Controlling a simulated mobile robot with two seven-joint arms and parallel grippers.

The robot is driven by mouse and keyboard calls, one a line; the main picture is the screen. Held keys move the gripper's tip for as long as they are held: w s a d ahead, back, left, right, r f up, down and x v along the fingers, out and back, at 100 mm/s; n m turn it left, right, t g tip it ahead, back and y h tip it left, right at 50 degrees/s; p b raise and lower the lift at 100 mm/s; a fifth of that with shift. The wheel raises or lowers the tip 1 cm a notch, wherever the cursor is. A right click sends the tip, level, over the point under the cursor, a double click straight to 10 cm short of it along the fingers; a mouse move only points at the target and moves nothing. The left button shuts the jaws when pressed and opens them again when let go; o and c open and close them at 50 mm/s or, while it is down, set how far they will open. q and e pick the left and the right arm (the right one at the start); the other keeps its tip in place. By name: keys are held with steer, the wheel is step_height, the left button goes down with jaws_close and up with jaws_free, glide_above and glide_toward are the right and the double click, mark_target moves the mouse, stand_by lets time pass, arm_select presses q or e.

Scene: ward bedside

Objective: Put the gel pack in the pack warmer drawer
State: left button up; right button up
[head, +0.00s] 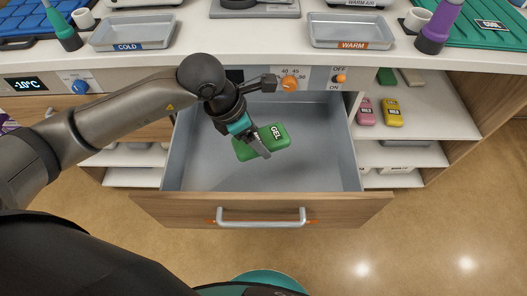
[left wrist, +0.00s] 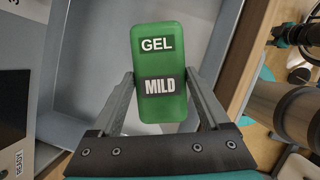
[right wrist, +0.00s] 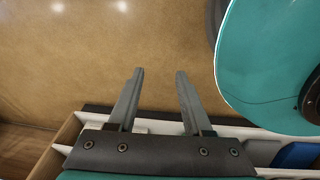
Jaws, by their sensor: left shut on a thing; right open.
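The green gel pack (head: 279,137), labelled GEL and MILD, is held over the grey inside of the open pack warmer drawer (head: 325,165). My left gripper (head: 257,142) is shut on the pack, its fingers on the two sides. In the left wrist view the pack (left wrist: 160,62) stands out past the fingertips, with the drawer behind it. I cannot tell whether the pack touches the drawer bottom. My right gripper (right wrist: 160,73) is open and empty over the floor in the right wrist view; the head view does not show it.
The drawer front has a metal handle (head: 262,217). An orange dial (head: 291,83) and an orange switch (head: 340,79) sit above the drawer. Pink (head: 366,112) and yellow (head: 392,113) packs lie on the right shelf. COLD (head: 128,46) and WARM (head: 352,44) trays stand on the counter.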

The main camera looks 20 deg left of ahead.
arm_select(q)
step_height(320, 180, down, 4)
steer(key=shift+r+b, duration=0.25)
steer(key=shift+b, duration=0.25)
steer(key=b, duration=0.4)
glide_above(263, 183)
steer(key=a, duration=0.1)
steer(key=f, duration=1)
steer(key=shift+s+f, duration=0.35)
steer(key=shift+s, duration=0.05)
steer(key=shift+f, duration=0.75)
steer(key=shift+f+b, duration=0.6)
steer(key=shift+f, duration=1.45)
arm_select(e)
steer(key=w+a+r, duration=0.5)
steer(key=w+a, duration=0.1)
steer(key=w, duration=0.2)
steer(key=shift+w+a+r+y, duration=0.25)
steer(key=shift+a+r+y, duration=0.15)
arm_select(q)
steer(key=o, duration=1.4)
arm_select(e)
steer(key=shift+r, duration=0.1)
arm_select(q)
steer(key=shift+o, duration=0.2)
arm_select(e)
steer(key=shift+w, duration=0.1)
